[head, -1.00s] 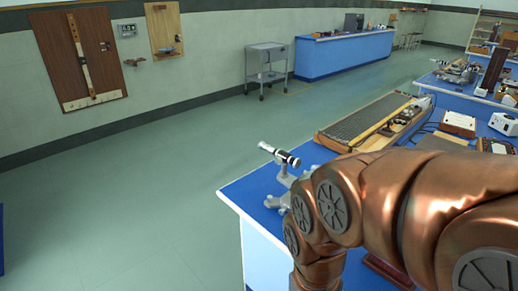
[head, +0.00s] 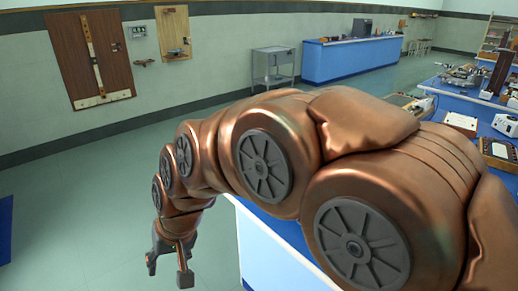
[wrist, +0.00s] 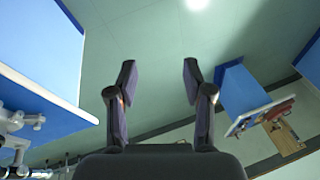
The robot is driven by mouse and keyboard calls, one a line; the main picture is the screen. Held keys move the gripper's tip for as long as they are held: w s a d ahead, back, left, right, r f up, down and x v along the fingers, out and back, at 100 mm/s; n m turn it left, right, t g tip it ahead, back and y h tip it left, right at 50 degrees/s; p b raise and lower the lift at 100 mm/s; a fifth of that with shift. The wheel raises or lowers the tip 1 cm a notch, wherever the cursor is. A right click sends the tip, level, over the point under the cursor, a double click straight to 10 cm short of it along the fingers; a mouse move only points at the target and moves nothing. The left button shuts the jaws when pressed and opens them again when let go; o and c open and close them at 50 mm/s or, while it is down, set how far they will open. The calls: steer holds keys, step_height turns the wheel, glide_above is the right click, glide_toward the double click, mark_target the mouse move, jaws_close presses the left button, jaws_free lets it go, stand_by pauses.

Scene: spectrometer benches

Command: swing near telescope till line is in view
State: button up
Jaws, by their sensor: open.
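My gripper (head: 168,272) hangs beyond the left edge of the near blue bench, over the green floor, in the head view. In the wrist view its two dark fingers (wrist: 159,70) stand wide apart with nothing between them. Silver metal parts (wrist: 20,122), which look like part of the telescope and its stand, show at the lower left edge of the wrist view, beside a blue bench top. They are apart from the fingers. In the head view my arm hides the telescope and most of the near bench top. No eyepiece view or spectral line can be seen.
The near bench (head: 262,245) shows its white side and blue edge. Open floor (head: 85,215) lies to the left. A grey trolley (head: 272,65) and a blue counter (head: 350,60) stand farther back. Instruments (head: 460,123) sit on the bench at right.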

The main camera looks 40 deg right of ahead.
steer(key=w+d+r+m+t+b, duration=0.1)
steer(key=w+d+m+t+b, duration=0.15)
steer(key=w, duration=0.65)
steer(key=w+d+r+m+t+h+b, duration=0.1)
steer(key=w+d+m+t, duration=0.2)
steer(key=w, duration=0.6)
steer(key=w+d+r+m+t+b, duration=0.1)
steer(key=w+d+m+t+b, duration=0.15)
steer(key=w, duration=0.65)
steer(key=w+d+m+t+h+b, duration=0.2)
steer(key=w+d+m+h, duration=0.3)
steer(key=d, duration=0.6)
steer(key=shift+s+d+f+m+g+h+b, duration=0.2)
steer(key=shift+d+f+m+g+h+b, duration=0.45)
steer(key=shift+d+f+m+g+h, duration=3.55)
steer(key=shift+s+d+r+m+t+y+b, duration=0.15)
steer(key=shift+d+r+m+t+y+b, duration=0.9)
steer(key=shift+d, duration=7.4)
steer(key=shift+s+d+f+m+g+h+b, duration=0.25)
steer(key=shift+d+f+m+h, duration=1.8)
steer(key=shift+d, duration=4.25)
steer(key=shift+r+m+h, duration=0.5)
steer(key=shift+r+m, duration=0.15)
steer(key=shift+m, duration=0.05)
jaws_close()
